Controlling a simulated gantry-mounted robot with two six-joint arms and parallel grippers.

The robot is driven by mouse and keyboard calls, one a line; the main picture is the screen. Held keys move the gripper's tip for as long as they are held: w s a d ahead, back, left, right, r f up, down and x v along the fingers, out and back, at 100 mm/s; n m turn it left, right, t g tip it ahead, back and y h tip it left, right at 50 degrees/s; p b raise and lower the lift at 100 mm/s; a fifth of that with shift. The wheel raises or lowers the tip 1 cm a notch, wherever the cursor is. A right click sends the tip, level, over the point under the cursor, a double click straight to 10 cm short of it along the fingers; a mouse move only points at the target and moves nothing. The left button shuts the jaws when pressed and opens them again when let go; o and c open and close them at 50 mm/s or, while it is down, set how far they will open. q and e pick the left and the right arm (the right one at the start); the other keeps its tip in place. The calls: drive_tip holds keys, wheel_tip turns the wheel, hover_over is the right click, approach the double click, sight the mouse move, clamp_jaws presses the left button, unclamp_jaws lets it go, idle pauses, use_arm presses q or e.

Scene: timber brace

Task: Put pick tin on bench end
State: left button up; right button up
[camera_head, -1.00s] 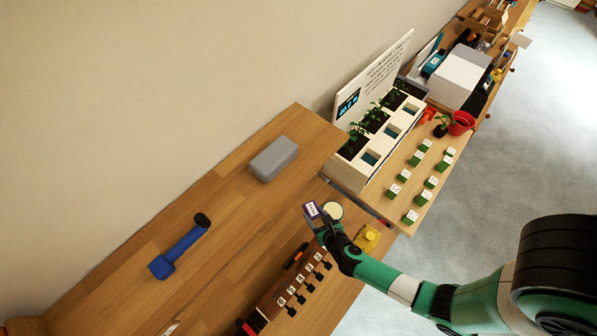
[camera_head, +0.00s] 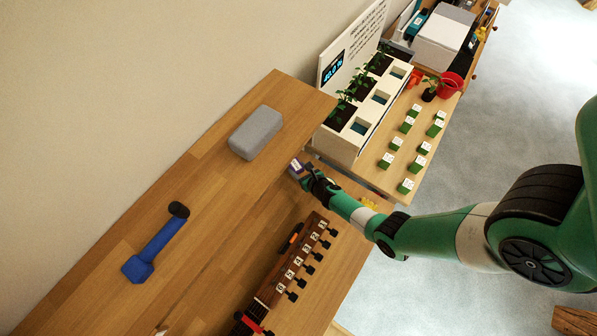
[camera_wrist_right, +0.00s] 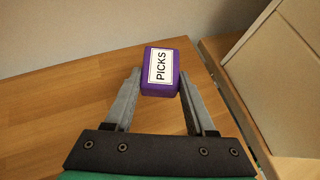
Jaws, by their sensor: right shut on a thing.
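The pick tin is a small purple box with a white label reading PICKS in the right wrist view (camera_wrist_right: 160,72). It also shows in the head view (camera_head: 296,168). My right gripper (camera_wrist_right: 160,82) is shut on it, one finger on each side. In the head view my right gripper (camera_head: 303,173) is at the right end of the wooden bench (camera_head: 215,165), beside the white planter. I cannot tell whether the tin touches the bench top. My left gripper is not in view.
A grey block (camera_head: 256,132) and a blue hammer-shaped tool (camera_head: 156,243) lie on the bench. A guitar neck (camera_head: 290,262) lies nearer the front. The white planter (camera_head: 340,142) and green labelled blocks (camera_head: 407,186) stand beyond the bench end. Bare wood surrounds the grey block.

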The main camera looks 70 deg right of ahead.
sight(298, 172)
drive_tip(key=f+b, duration=0.2)
drive_tip(key=f, duration=0.1)
drive_tip(key=f+b, duration=0.1)
drive_tip(key=b, duration=0.1)
drive_tip(key=shift+w+d+f, duration=0.2)
drive_tip(key=shift+w+d, duration=0.1)
drive_tip(key=shift+d, duration=0.1)
drive_tip(key=shift+r, duration=0.25)
drive_tip(key=shift+f, duration=0.2)
drive_tip(key=o, duration=1.3)
drive_tip(key=shift+o, duration=0.2)
drive_tip(key=shift+r+p, duration=0.3)
drive_tip(key=shift+r, duration=0.05)
drive_tip(key=p+v, duration=0.7)
drive_tip(key=v, duration=0.4)
drive_tip(key=shift+s+a+r, duration=0.1)
drive_tip(key=shift+s+a, duration=0.05)
drive_tip(key=shift+a, duration=0.05)
drive_tip(key=shift+s+a, duration=0.1)
drive_tip(key=shift+s, duration=0.1)
